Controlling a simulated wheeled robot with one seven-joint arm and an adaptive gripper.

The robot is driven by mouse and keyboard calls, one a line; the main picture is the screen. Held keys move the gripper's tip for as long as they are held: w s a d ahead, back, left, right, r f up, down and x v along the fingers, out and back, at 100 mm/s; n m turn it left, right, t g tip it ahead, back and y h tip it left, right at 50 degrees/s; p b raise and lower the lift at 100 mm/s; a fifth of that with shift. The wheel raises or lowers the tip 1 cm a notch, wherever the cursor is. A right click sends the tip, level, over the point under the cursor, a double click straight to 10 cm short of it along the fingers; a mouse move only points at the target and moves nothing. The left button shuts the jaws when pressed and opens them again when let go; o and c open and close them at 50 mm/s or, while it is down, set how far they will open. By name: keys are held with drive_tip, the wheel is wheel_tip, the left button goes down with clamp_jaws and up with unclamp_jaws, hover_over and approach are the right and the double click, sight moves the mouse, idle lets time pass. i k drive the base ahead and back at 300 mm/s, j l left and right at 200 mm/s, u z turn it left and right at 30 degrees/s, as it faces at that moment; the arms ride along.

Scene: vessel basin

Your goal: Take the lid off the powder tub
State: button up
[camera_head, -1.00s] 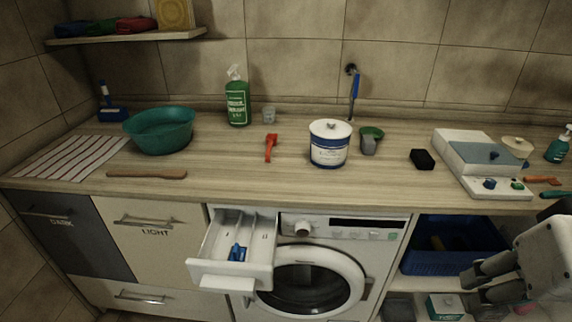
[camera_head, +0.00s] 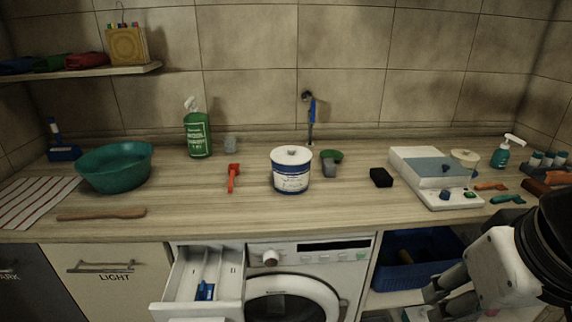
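The powder tub (camera_head: 291,180) is a white tub with a blue printed label and blue bands. It stands upright on the wooden counter above the washing machine. My gripper (camera_head: 432,294) is at the lower right, in front of the open shelf and below the counter's front edge. It is well apart from the tub. Its dark fingers are seen from the side, and whether they are apart at the tips is unclear. I see nothing held in it.
A red-orange tool (camera_head: 233,178) lies left of the tub. A grey-green scoop or cup (camera_head: 331,163) and a black block (camera_head: 381,177) stand to its right. The white scale-like device (camera_head: 425,172) is farther right. The detergent drawer (camera_head: 203,283) sticks out below the counter. Counter in front of the tub is clear.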

sight(286, 155)
drive_tip(key=i+l+u, duration=0.1)
drive_tip(key=i, duration=0.5)
drive_tip(key=i+l+u, duration=0.1)
drive_tip(key=i, duration=0.55)
